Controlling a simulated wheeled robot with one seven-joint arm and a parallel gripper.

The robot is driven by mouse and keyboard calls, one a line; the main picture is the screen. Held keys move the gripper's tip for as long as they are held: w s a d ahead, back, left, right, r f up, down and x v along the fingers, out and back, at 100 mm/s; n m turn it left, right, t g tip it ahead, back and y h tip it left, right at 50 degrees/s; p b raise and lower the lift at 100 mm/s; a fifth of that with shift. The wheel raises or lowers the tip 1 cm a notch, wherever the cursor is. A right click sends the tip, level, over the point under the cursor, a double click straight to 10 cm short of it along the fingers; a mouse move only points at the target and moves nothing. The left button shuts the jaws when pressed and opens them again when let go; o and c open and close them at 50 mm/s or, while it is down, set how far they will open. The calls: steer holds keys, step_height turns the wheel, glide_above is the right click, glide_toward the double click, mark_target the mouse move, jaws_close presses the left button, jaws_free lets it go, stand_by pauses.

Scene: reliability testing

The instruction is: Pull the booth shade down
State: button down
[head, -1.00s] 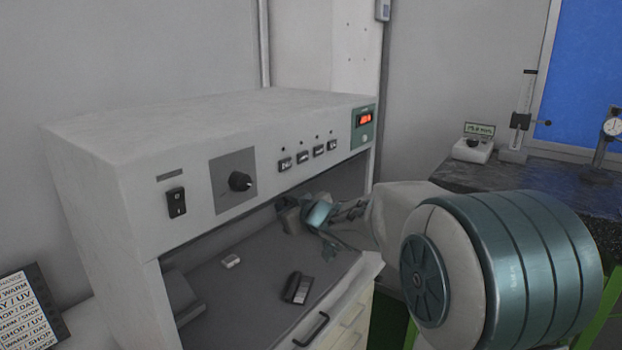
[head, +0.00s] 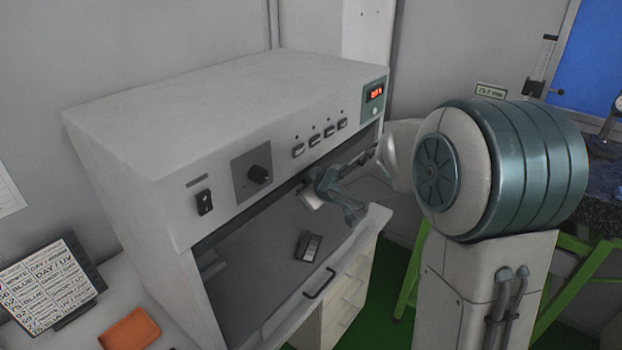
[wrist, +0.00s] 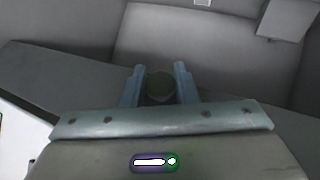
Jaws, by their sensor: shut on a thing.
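The booth (head: 200,110) is a grey box with a control panel along its front and an open front below. Its shade is hard to make out; a dark edge runs along the top of the opening under the panel. My gripper (head: 312,192) is at that upper edge, towards the right end of the opening. In the wrist view my gripper (wrist: 160,88) has its two blue-grey fingers on either side of a dark round knob (wrist: 160,87) and is shut on it. What the knob joins to is hidden.
A small dark box (head: 308,246) lies on the booth floor. A black handle (head: 319,284) sits on the front edge below. A sign board (head: 48,282) and an orange item (head: 130,329) are at left. A dark bench (head: 600,175) with green legs stands at right.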

stand_by(0.4)
steer(key=c, duration=1.2)
jaws_free()
steer(key=shift+p+v, duration=2.75)
steer(key=shift+v, duration=4.2)
